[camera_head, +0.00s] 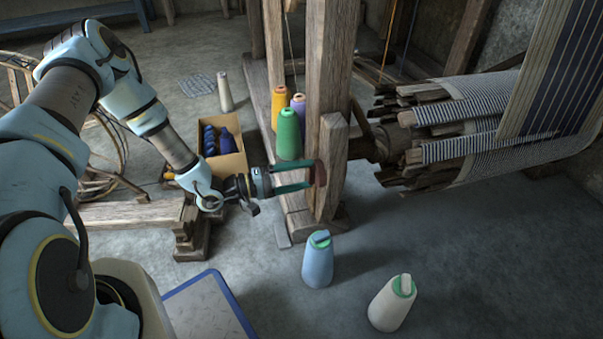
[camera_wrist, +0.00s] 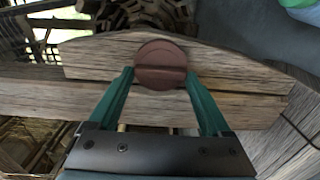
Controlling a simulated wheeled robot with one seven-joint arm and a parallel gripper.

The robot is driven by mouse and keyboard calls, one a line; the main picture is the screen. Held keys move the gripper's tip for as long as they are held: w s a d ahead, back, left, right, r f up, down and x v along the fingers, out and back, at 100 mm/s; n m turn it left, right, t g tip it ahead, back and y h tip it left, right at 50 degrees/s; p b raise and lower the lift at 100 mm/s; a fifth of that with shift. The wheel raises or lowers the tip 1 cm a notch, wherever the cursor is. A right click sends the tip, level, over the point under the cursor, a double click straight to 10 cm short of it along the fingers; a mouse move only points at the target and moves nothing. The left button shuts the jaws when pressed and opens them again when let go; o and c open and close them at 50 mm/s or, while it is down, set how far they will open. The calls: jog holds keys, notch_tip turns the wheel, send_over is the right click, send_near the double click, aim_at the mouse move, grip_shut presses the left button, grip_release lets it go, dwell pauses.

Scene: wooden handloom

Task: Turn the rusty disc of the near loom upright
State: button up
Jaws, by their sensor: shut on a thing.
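The rusty disc (camera_head: 319,172) is a reddish-brown round knob on the side of the near loom's upright wooden post (camera_head: 330,120). In the wrist view the disc (camera_wrist: 161,52) faces me, with a raised bar across it running roughly level in the picture. My gripper (camera_head: 306,177) reaches the disc from the left with its two green fingers. In the wrist view my gripper (camera_wrist: 160,75) has one finger on each side of the disc's bar and is shut on the disc. The fingertips partly hide the disc's side edges.
Green, orange and purple thread cones (camera_head: 289,134) stand just behind my gripper. A blue cone (camera_head: 318,262) and a white cone (camera_head: 392,303) stand on the floor in front. A cardboard box (camera_head: 226,163) with dark blue spools lies left. The striped cloth roll (camera_head: 450,150) is right.

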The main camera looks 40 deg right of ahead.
dwell(0.5)
jog(key=o, duration=1.2)
jog(key=shift+c, duration=0.2)
jog(key=p+v, duration=0.2)
jog(key=v, duration=0.9)
jog(key=shift+d, duration=0.15)
